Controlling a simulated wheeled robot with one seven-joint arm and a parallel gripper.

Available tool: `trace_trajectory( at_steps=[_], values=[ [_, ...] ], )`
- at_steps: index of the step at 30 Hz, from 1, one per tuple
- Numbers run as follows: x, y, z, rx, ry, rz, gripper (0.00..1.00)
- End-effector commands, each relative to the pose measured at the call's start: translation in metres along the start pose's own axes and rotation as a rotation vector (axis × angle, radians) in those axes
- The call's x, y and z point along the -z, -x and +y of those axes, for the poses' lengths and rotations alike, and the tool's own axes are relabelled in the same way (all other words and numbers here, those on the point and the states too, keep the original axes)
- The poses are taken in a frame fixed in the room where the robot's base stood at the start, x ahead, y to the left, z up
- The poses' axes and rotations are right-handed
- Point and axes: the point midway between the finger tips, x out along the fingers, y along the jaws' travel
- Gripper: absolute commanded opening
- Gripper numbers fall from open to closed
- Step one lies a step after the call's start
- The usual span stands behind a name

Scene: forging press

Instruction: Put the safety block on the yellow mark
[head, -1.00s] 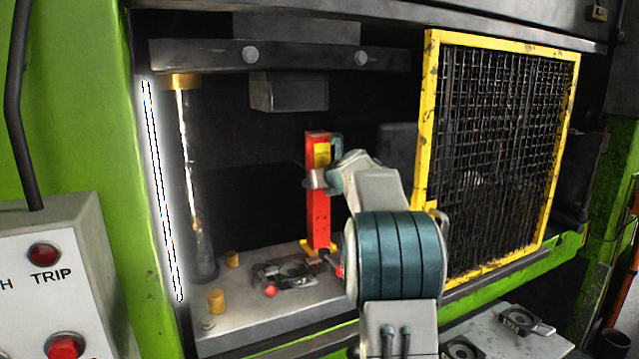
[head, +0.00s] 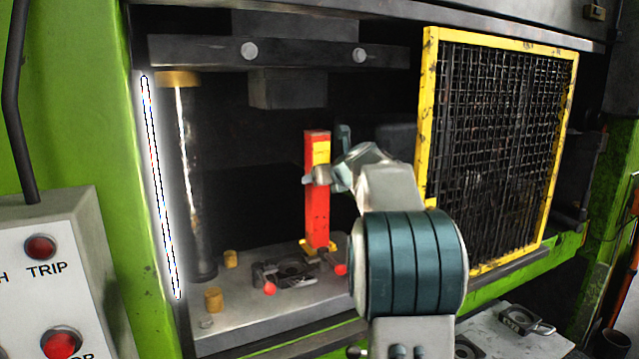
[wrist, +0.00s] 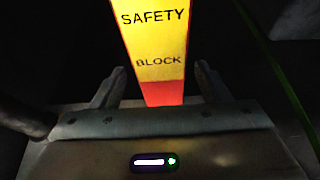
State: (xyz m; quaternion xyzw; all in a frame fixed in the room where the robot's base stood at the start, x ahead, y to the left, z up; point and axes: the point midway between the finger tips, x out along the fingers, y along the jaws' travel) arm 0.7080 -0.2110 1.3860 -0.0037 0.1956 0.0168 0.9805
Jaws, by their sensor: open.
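The safety block (head: 317,215) is a tall red post with a yellow label. It stands upright on the press bed in the head view, with its foot on the yellow mark (head: 322,249), which shows only partly around the base. In the wrist view, the block's yellow label (wrist: 157,40) reads SAFETY BLOCK. My gripper (head: 318,177) is at the upper part of the block. Its two fingers (wrist: 157,88) are open on either side of the block, with gaps showing on both sides.
A die with red-knobbed handles (head: 290,273) lies on the press bed (head: 240,318), left of the block. Brass pegs (head: 213,299) stand at the bed's left. The ram (head: 287,90) hangs above. A yellow-framed mesh guard (head: 430,140) stands to the right.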

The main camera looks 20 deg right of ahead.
Motion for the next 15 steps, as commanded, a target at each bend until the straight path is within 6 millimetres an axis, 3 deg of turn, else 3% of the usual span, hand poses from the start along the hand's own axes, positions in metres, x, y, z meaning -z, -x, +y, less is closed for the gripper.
trace_trajectory(
  at_steps=[6,15],
  values=[
    [0.001,0.044,-0.001,0.003,0.001,-0.003,0.69],
    [0.001,0.078,-0.001,0.0,-0.001,0.0,0.69]
  ],
)
